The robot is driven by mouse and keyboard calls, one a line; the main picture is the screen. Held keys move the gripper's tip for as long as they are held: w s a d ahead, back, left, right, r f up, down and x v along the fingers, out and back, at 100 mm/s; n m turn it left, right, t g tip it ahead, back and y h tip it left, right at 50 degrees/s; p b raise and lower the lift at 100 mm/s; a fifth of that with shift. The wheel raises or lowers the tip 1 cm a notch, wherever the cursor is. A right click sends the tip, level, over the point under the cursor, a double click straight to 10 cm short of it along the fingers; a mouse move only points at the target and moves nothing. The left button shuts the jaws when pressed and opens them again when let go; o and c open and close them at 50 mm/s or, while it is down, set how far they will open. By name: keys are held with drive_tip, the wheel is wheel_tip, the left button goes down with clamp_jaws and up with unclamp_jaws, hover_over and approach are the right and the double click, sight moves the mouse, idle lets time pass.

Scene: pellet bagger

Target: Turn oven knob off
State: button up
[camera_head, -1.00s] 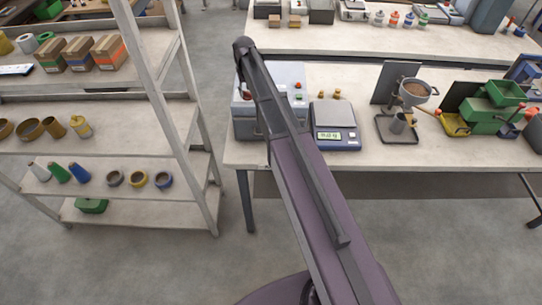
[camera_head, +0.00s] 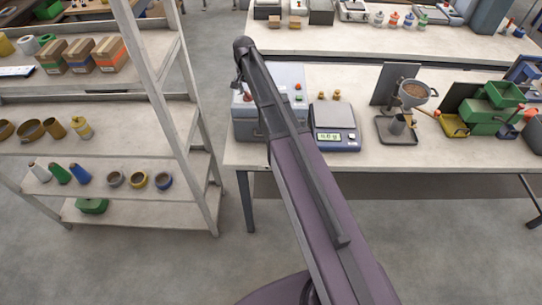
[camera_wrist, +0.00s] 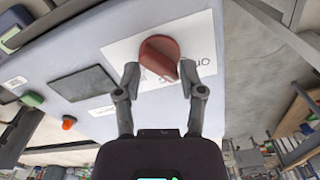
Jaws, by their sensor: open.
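The oven knob (camera_wrist: 160,57) is a red-brown round knob on a white label on the grey oven's panel, seen in the wrist view. A pointed part of it faces the lower right. My gripper (camera_wrist: 158,72) is open, with one finger on each side of the knob's lower part. I cannot tell whether the fingers touch it. In the head view the grey oven box (camera_head: 290,75) stands at the left end of the table, and my arm hides much of its front. The knob is mostly hidden there.
A blue scale (camera_head: 336,140) stands right of the oven, with small brass weights behind it. A pellet hopper (camera_head: 414,92) and green bins (camera_head: 490,115) are further right. A shelf rack (camera_head: 140,110) stands to the left. The wrist view shows an orange button (camera_wrist: 69,123) on the panel.

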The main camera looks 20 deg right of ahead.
drive_tip(key=shift+r+p, duration=6.35)
drive_tip(key=shift+r, duration=0.35)
drive_tip(key=s+f+n+b, duration=0.2)
drive_tip(key=s+f+b, duration=0.4)
drive_tip(key=s, duration=0.4)
drive_tip(key=s+f+n+b, duration=0.2)
drive_tip(key=s+f+b, duration=0.4)
drive_tip(key=s, duration=0.4)
drive_tip(key=s+f+n+b, duration=0.3)
drive_tip(key=s+f+b, duration=0.3)
drive_tip(key=s, duration=0.4)
wheel_tip(320, 180, up, 18)
drive_tip(key=n+p, duration=0.2)
drive_tip(key=p, duration=1.6)
hover_over(248, 93)
drive_tip(key=shift+s+f+b, duration=0.1)
drive_tip(key=shift+f+b, duration=0.15)
drive_tip(key=shift+b, duration=0.05)
drive_tip(key=shift+f, duration=0.15)
wheel_tip(248, 93, down, 14)
drive_tip(key=b, duration=1.3)
drive_tip(key=shift+r+b, duration=0.25)
drive_tip(key=shift+b, duration=0.15)
